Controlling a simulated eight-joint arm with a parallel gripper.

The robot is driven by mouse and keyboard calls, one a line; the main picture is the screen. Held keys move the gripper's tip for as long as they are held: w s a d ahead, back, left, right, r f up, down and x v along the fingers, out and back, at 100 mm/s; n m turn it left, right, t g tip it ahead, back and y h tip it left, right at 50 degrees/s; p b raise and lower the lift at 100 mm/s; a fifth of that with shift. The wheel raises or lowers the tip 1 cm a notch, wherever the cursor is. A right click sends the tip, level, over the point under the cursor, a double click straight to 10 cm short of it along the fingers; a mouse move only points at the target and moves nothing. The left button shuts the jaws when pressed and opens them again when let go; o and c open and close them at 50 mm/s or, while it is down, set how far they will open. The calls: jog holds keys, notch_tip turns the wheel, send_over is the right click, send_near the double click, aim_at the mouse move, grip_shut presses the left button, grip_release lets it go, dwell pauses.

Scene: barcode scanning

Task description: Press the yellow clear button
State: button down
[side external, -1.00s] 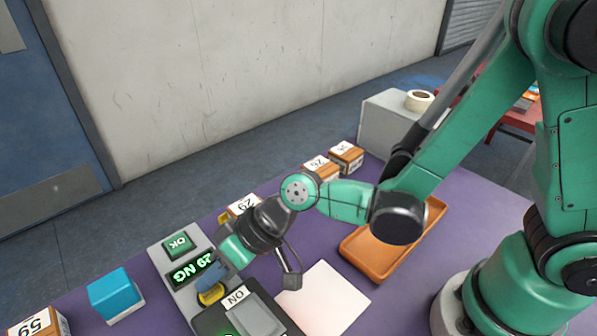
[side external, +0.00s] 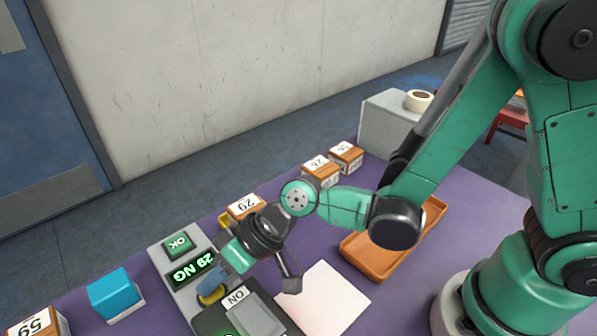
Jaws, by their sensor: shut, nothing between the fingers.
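The yellow clear button (side external: 212,298) is on the grey panel, partly hidden by my gripper. My gripper (side external: 208,290) is shut and empty, with its blue-grey fingertips pointing down at the yellow button. The tips overlap the button in this view; I cannot tell whether they touch it. A green OK button (side external: 178,243) sits at the panel's far end. Between them a dark display (side external: 194,268) shows green text reading "29 NG".
A blue block (side external: 114,291) stands left. Numbered boxes (side external: 246,205) line the back. An orange tray (side external: 375,265) and a white sheet (side external: 325,300) lie right of the panel.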

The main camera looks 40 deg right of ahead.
aim_at(219, 292)
jog(key=shift+f, duration=0.55)
dwell(0.4)
jog(key=shift+s+r, duration=0.1)
jog(key=shift+r, duration=0.85)
jog(key=shift+r, duration=0.1)
jog(key=shift+r, duration=2.4)
